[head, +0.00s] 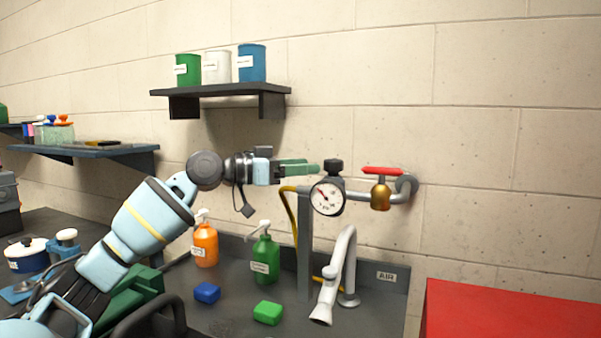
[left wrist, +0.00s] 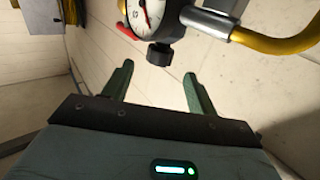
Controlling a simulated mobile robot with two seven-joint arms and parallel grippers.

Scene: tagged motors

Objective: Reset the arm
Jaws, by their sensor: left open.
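My left arm reaches in from the left over the bench. Its gripper (head: 314,168) has green fingers pointing right, level with the top of a round pressure gauge (head: 327,197). In the left wrist view the two fingers of my left gripper (left wrist: 158,70) stand apart, with nothing held between them. The gauge (left wrist: 146,14) and its black knob (left wrist: 159,54) show just ahead of the fingertips; I cannot tell whether they touch. My right gripper is not in view.
A red-handled brass valve (head: 380,190) is on the pipe right of the gauge. Below stand a grey faucet (head: 340,270), green bottle (head: 264,258) and orange bottle (head: 205,246). Blue (head: 207,292) and green (head: 268,312) blocks lie on the bench. A shelf (head: 220,90) holds cans above.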

